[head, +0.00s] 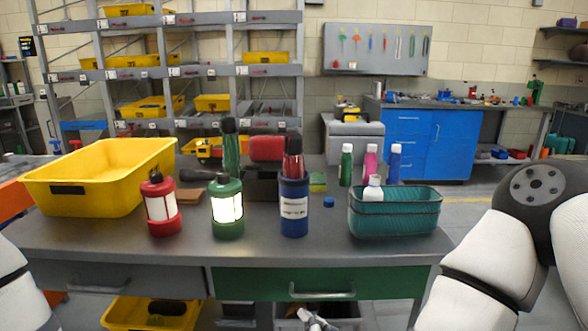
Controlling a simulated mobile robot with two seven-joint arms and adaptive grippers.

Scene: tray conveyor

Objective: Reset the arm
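My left arm (22,290) shows only as white links at the lower left edge. My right arm (490,260) shows as white links with a dark joint (537,186) at the right side, in front of the table's right end. Neither gripper can be made out in the head view. Both arms run out of the picture at the bottom.
A grey table (255,250) stands ahead, holding a yellow bin (95,195), red lantern (160,205), green lantern (226,215), blue container (294,222), teal basket (394,222) and several bottles. Shelving and a blue workbench (445,143) stand behind. The table's front strip is clear.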

